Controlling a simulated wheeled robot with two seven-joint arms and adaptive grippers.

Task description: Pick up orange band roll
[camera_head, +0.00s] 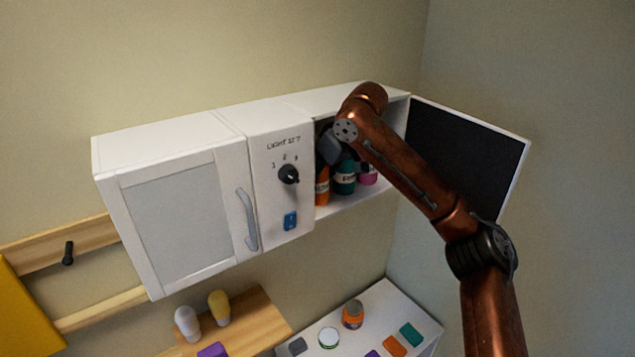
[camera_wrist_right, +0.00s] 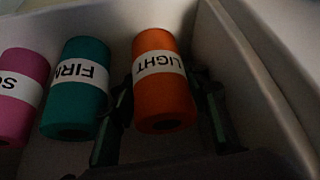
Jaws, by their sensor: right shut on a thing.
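The orange band roll (camera_wrist_right: 162,95) has a white label reading LIGHT and stands in the open cabinet compartment. In the head view it shows as an orange strip (camera_head: 322,187) at the compartment's left side. My right gripper (camera_wrist_right: 162,112) has one finger on each side of the orange roll and is shut on it. In the head view my right arm reaches into the compartment, and the gripper (camera_head: 328,147) is partly hidden there. My left gripper is not in view.
A teal FIRM roll (camera_wrist_right: 76,88) stands close beside the orange one, with a pink roll (camera_wrist_right: 20,95) beyond. The compartment wall (camera_wrist_right: 262,85) is near the gripper's other side. The cabinet door (camera_head: 470,150) stands open at right. A shelf with small items (camera_head: 352,314) lies below.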

